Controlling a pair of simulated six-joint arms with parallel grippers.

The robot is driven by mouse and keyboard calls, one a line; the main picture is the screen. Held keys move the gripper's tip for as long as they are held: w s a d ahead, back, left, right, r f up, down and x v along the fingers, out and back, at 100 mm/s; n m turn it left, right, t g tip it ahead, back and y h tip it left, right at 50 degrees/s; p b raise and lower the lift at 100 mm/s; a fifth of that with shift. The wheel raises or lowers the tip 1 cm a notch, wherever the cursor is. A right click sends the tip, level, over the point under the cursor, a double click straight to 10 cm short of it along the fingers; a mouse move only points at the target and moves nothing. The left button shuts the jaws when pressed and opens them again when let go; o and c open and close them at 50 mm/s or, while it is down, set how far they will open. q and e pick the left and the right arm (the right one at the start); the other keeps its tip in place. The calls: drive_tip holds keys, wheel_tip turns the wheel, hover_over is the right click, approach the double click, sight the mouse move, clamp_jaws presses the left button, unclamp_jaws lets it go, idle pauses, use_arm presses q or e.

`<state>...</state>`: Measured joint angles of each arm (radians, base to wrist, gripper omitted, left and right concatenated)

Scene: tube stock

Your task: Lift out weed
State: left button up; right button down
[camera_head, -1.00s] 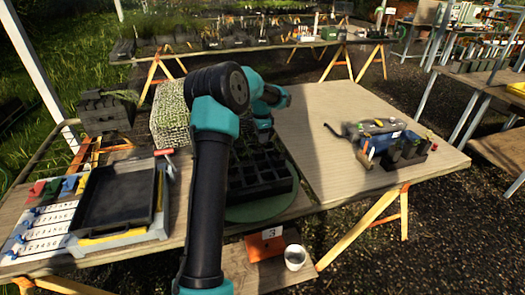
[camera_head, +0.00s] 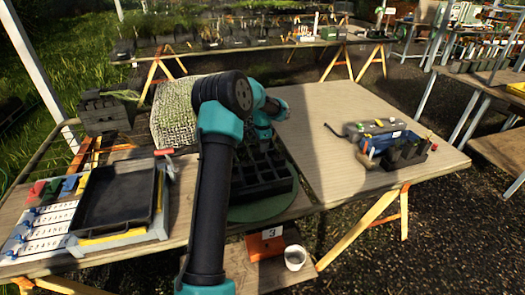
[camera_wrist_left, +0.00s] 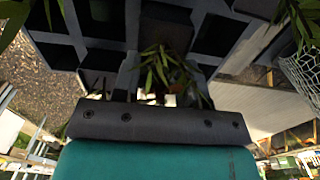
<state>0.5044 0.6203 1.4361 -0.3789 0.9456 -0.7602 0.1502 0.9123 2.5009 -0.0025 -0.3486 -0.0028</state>
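The black cell tray (camera_head: 262,182) stands on a green round mat (camera_head: 250,211) on the table, partly hidden behind my left arm. My left gripper (camera_head: 264,146) points down at the tray's back part. In the left wrist view, its two fingers (camera_wrist_left: 162,82) stand apart on either side of a small green plant with narrow leaves (camera_wrist_left: 160,62). The plant is among the dark cells; I cannot tell whether the fingers touch it or whether it is the weed. More leaves show at the upper corners of that view. My right gripper is not in view.
A black shallow tray (camera_head: 116,198) lies at the left. A blue device (camera_head: 378,143) stands at the right beside black pots (camera_head: 408,152). An orange block marked 3 (camera_head: 265,243) and a white cup (camera_head: 295,257) sit at the front. The table between tray and device is clear.

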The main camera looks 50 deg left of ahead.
use_arm(q)
drive_tip(key=shift+c, duration=0.3)
clamp_jaws()
wheel_tip(320, 180, up, 10)
drive_tip(key=shift+r, duration=0.1)
idle(0.6)
idle(0.3)
